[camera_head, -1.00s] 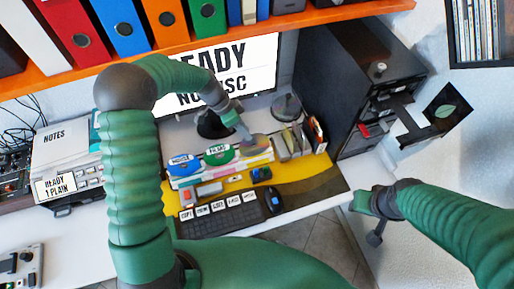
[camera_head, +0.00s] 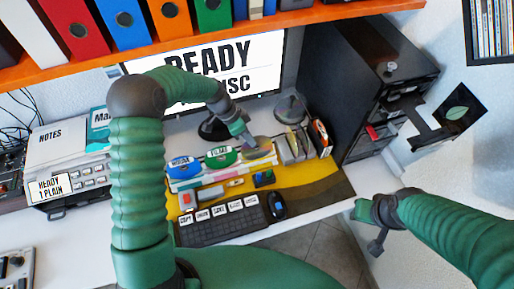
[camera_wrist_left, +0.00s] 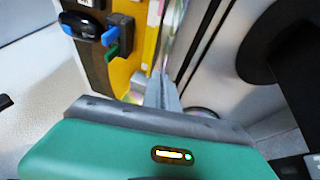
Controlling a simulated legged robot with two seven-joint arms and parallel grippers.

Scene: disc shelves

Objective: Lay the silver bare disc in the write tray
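The silver bare disc (camera_head: 258,148) stands in a rack on the desk, beside a green and a blue labelled disc. My left gripper (camera_head: 246,139) is at its upper edge. In the left wrist view, the fingers (camera_wrist_left: 162,92) look close together on the disc's shiny thin edge (camera_wrist_left: 172,40). My right gripper (camera_head: 368,212) hangs empty off the desk's right front; its fingers are too small to read. The black drive tower (camera_head: 375,85) stands at the right, and a black tray (camera_head: 428,132) juts from it. I cannot read which tray is the write tray.
The monitor (camera_head: 225,70) behind the rack reads READY and, partly covered by my arm, a line ending in DISC. A keyboard (camera_head: 222,220) and mouse (camera_head: 276,206) lie in front. A black panel (camera_head: 458,112) with a pale green round shape is at the right. An orange shelf (camera_head: 300,20) runs above.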

